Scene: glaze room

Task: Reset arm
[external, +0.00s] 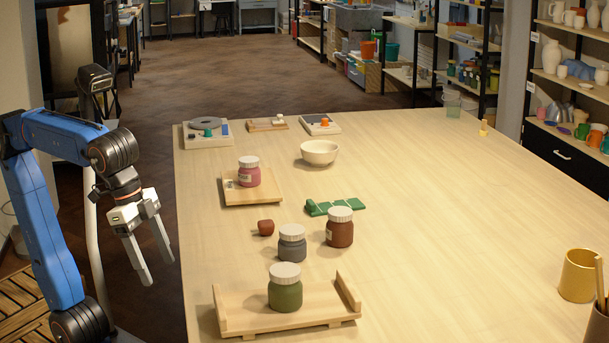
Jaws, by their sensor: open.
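My gripper (158,267) hangs at the end of my blue and black arm, off the left edge of the table (440,250). Its two grey fingers point down and stand apart, with nothing between them. It touches nothing on the table. On the table, a green jar (285,290) stands on the near wooden tray (240,311). A pink jar (249,173) stands on a smaller wooden board (266,192) farther back. A grey jar (292,246) and a brown jar (340,229) stand on the bare tabletop between them.
A small red-brown piece (265,228) and a green strip (335,207) lie near the jars. A cream bowl (319,152) and a turntable device (207,130) stand farther back. A yellow cup (577,276) stands at the right. The table's middle right is clear.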

